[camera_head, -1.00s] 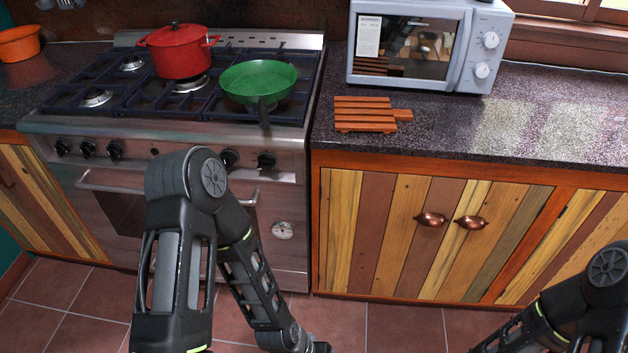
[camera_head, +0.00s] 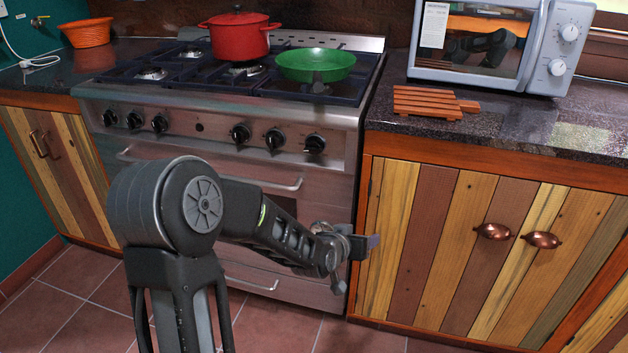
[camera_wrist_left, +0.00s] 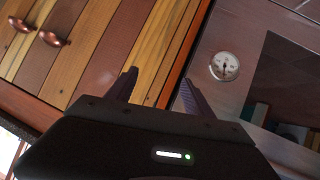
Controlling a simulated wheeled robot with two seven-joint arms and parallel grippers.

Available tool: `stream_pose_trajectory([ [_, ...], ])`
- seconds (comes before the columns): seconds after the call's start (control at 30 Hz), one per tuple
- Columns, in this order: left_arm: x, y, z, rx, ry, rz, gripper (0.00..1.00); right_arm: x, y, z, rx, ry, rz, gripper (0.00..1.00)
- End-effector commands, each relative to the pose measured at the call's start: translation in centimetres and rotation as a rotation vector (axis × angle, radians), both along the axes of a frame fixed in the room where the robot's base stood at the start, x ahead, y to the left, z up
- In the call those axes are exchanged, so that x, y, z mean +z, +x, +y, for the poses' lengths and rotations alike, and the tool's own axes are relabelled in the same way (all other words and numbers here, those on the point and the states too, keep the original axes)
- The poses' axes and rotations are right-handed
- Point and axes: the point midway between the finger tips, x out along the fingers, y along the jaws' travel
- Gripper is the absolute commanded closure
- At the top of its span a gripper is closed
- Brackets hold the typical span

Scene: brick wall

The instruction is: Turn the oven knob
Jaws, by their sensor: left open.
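The oven (camera_head: 330,184) has a row of black knobs along its steel front panel. Three knobs are at the left, with the outer one (camera_head: 108,118) near the panel's end. Three more are at the right: one (camera_head: 240,133), another (camera_head: 274,138) and the rightmost (camera_head: 315,144). My left gripper (camera_head: 372,246) is in front of the oven's lower right edge, below the knobs and apart from them. In the left wrist view its two fingers (camera_wrist_left: 155,88) are spread with nothing between them. My right gripper is out of view.
A red pot (camera_head: 240,38) and a green pan (camera_head: 316,65) stand on the stove. A microwave (camera_head: 500,45) and a wooden trivet (camera_head: 428,101) are on the right counter. Cabinet handles (camera_head: 493,231) stick out at the right. A round dial (camera_wrist_left: 224,66) is on the oven front.

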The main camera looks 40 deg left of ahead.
Motion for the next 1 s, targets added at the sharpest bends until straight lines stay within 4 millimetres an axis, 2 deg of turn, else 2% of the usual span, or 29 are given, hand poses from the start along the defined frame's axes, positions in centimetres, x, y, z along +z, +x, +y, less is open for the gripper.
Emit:
stream_pose_trajectory([
  [0.03,0.2,1.0,2.9,0.042,0.032,-0.094,0.39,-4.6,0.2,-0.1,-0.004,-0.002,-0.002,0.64],
  [0.1,3.6,1.4,6.3,0.093,0.073,-0.21,0.39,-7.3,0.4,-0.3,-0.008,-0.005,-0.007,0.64],
  [0.2,8.2,0.8,10.4,0.158,0.124,-0.347,0.39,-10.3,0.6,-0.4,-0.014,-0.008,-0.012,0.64],
  [0.33,12.6,-0.8,13.9,0.216,0.169,-0.466,0.39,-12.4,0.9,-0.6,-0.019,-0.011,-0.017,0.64],
  [0.4,14.0,-1.4,14.8,0.235,0.182,-0.499,0.39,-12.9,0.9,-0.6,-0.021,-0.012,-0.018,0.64],
  [0.53,15.2,-1.8,15.4,0.245,0.19,-0.519,0.39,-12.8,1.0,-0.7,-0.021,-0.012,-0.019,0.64],
  [0.83,15.2,-1.7,15.4,0.244,0.189,-0.517,0.39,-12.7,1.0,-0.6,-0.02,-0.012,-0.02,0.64],
  [1.0,15.1,-0.6,15.8,0.244,0.188,-0.516,0.39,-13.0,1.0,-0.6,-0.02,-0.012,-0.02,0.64],
])
